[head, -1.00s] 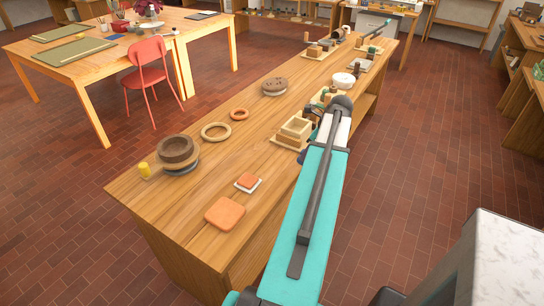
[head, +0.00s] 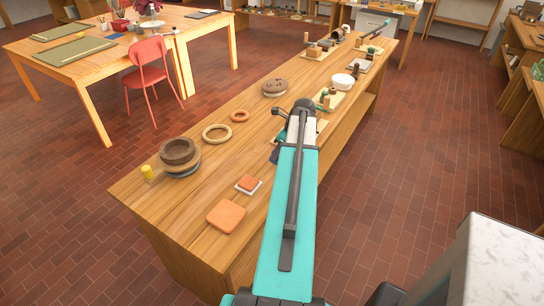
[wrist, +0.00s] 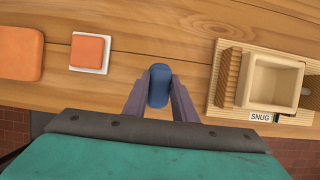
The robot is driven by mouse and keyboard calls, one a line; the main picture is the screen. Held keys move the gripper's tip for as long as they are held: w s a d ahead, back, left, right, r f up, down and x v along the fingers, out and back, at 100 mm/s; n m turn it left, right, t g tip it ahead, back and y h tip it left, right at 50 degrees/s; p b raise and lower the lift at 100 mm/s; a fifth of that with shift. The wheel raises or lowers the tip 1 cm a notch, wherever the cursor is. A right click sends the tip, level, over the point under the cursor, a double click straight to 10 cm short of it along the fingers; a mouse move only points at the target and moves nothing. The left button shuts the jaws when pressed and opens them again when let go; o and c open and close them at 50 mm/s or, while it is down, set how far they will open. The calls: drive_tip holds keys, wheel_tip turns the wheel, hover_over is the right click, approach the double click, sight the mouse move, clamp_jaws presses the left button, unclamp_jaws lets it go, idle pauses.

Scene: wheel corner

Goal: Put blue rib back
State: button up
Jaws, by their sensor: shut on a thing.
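The blue rib (wrist: 159,86) is a small, rounded dark-blue piece. In the wrist view it is between the two purple-grey fingers of my gripper (wrist: 160,84), which is shut on it. The rib is over the wooden bench (wrist: 150,18), between a white-edged orange tile and a slatted tray. I cannot tell how high it is held. In the head view my arm hides most of the gripper.
The slatted tray (wrist: 226,112) labelled SNUG lies right in the wrist view, with a snug-fitting cream box (wrist: 272,82) on it. The orange tile (wrist: 90,49) and a larger orange slab (wrist: 20,52) lie left.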

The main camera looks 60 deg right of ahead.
drive_tip(key=shift+w+a+p, duration=0.15)
drive_tip(key=shift+w+p, duration=0.1)
drive_tip(key=shift+w, duration=0.3)
drive_tip(key=shift+w+a+p, duration=0.15)
drive_tip(key=shift+w+p, duration=0.05)
drive_tip(key=shift+w, duration=0.3)
drive_tip(key=shift+w+a+f, duration=0.1)
drive_tip(key=shift+w+f, duration=0.1)
drive_tip(key=shift+w, duration=0.1)
drive_tip(key=shift+s+f+p, duration=0.1)
drive_tip(key=shift+f+p, duration=1)
drive_tip(key=shift+f, duration=0.4)
drive_tip(key=o, duration=0.9)
drive_tip(key=shift+f, duration=0.1)
